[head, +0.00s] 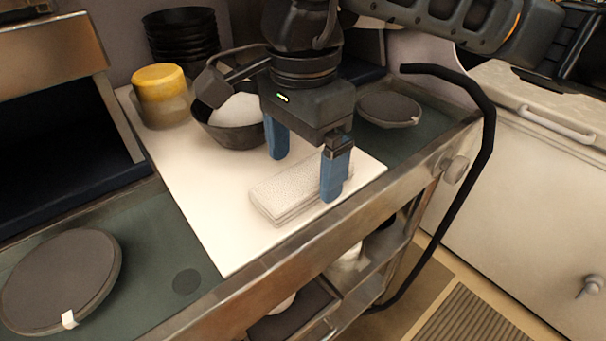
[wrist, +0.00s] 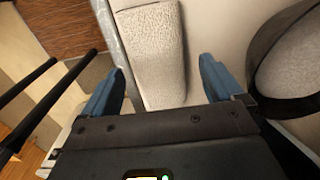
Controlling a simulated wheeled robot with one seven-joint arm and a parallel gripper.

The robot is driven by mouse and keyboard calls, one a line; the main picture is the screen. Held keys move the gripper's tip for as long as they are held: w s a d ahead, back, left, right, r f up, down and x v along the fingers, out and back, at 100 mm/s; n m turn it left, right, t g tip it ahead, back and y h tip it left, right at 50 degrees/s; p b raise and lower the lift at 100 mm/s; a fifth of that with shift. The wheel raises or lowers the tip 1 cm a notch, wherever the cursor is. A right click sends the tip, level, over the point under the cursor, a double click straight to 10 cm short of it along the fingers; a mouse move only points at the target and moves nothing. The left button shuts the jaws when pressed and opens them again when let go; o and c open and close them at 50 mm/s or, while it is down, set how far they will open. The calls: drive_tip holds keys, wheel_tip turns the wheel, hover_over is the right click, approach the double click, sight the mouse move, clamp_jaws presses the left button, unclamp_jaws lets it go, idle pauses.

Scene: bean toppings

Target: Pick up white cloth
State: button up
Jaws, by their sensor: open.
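The white cloth (head: 285,192) is a folded, textured rectangle. It lies flat on a white board (head: 220,240) on the counter, near the counter's front edge. In the wrist view the cloth (wrist: 150,50) lies ahead of my gripper, in line with the gap between the fingers. My gripper (head: 305,172) has two blue fingers, is open and points down over the board. In the head view one finger overlaps the cloth's right end and the other is behind it. In the wrist view my gripper (wrist: 163,95) holds nothing. I cannot tell the exact height of the fingertips above the cloth.
A dark bowl with white contents (head: 235,118) stands behind the cloth, close to my gripper. A yellow-lidded container (head: 160,95) is at the back left. Dark round lids lie at left (head: 60,275) and right (head: 388,108). A metal counter edge (head: 290,265) runs along the front.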

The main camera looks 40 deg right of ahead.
drive_tip(key=shift+f, duration=1.1)
drive_tip(key=c, duration=1.1)
drive_tip(key=shift+o, duration=0.2)
drive_tip(key=shift+r, duration=0.55)
drive_tip(key=r, duration=0.1)
drive_tip(key=d+r+b, duration=0.1)
drive_tip(key=r, duration=0.1)
drive_tip(key=shift+r, duration=0.15)
drive_tip(key=s+d+r+b, duration=0.1)
drive_tip(key=s+d+r, duration=0.2)
drive_tip(key=d+r, duration=0.3)
drive_tip(key=d, duration=0.4)
drive_tip(key=shift+s+d+r+b, duration=0.15)
drive_tip(key=shift+r+b, duration=0.15)
drive_tip(key=shift+b, duration=0.1)
